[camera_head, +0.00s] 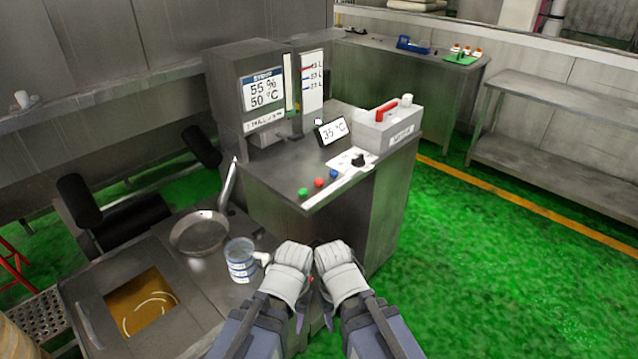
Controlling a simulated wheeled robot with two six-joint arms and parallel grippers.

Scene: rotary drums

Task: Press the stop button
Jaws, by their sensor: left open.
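A row of three round buttons sits on the front edge of the metal machine's sloped panel: a green button (303,191), a red button (319,182) and a blue button (333,173). No readable label shows which one is stop. A black knob (358,160) is on the same panel. My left gripper (291,260), pale grey, is open below and in front of the buttons, apart from them. My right gripper (339,262) is close beside it on the right, also apart from the panel; its fingertips do not show clearly.
The machine has a display (263,92) and a small temperature screen (332,130). A box with a red handle (388,127) is behind. Green floor is free at right.

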